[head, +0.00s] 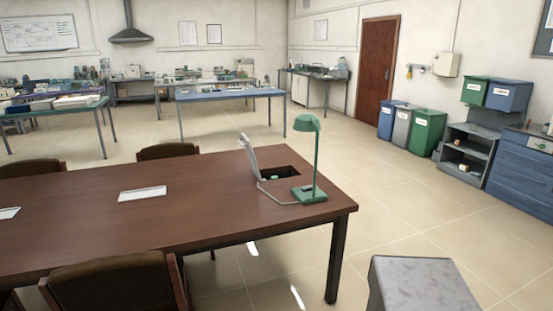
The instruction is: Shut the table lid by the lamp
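A white hinged lid (250,156) stands up on the right part of the brown wooden table (90,225). It is open and leans back a little to the left. To its right is a dark rectangular opening (285,172) in the table top, with something small and green inside that I cannot make out. A green desk lamp (316,155) stands at the front right of the opening, its base on the table and its head above the opening. A pale cord runs from the lamp's base past the opening's front edge. My gripper is not in view.
Two closed pale table lids (142,193) lie flush further left. Dark chairs (115,285) stand at the table's near and far sides. A grey block (420,285) is at the bottom right. The tiled floor right of the table is clear.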

